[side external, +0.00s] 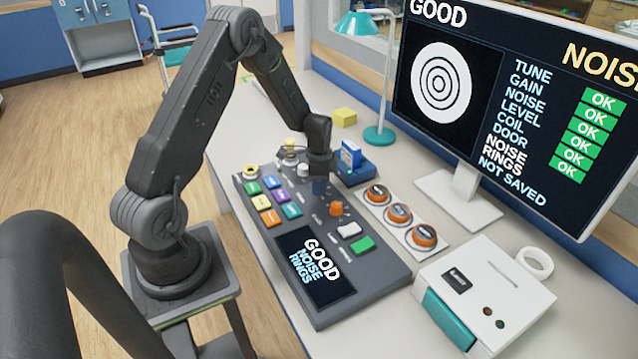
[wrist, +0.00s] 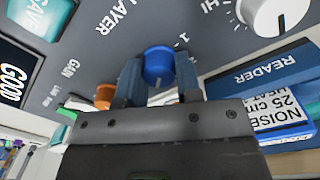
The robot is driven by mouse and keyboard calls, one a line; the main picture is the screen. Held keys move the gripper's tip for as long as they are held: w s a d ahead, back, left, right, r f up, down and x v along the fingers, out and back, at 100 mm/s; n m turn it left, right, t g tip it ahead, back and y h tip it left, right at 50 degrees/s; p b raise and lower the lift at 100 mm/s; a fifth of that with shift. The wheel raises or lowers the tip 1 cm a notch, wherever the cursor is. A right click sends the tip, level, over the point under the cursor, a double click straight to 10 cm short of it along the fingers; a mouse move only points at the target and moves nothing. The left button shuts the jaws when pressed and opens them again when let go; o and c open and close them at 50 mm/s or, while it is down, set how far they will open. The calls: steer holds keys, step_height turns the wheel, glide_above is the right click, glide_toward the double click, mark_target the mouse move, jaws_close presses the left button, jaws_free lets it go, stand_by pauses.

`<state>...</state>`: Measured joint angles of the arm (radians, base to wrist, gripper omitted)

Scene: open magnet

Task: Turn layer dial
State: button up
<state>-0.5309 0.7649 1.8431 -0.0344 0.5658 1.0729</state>
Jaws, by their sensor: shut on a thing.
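The layer dial (wrist: 158,62) is a round blue knob on the dark grey console (side external: 385,272). The word LAYER is printed beside it in the wrist view, which shows the console upside down. My gripper (wrist: 159,70) is shut on the dial, one dark blue finger on each side of it. In the side external view my gripper (side external: 319,184) points down at the console and mostly hides the dial. A white mark shows low on the dial, between the fingers, and a printed 1 is beyond it.
An orange knob (side external: 336,208) is close by, labelled GAIN in the wrist view. A blue reader (side external: 355,168) holding a card stands at the console's far edge. A monitor (side external: 480,110) shows GOOD, NOISE RINGS and NOT SAVED. Three orange pucks (side external: 398,213) lie to the right.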

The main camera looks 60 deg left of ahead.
steer(key=n, duration=1.4)
steer(key=shift+n, duration=0.3)
steer(key=n, duration=0.3)
steer(key=shift+n+t, duration=0.3)
steer(key=n, duration=0.3)
steer(key=shift+n, duration=0.3)
steer(key=n, duration=0.3)
steer(key=shift+n, duration=0.3)
steer(key=shift+n+y, duration=0.3)
steer(key=shift+n, duration=1.6)
steer(key=o, duration=0.9)
steer(key=shift+s, duration=0.1)
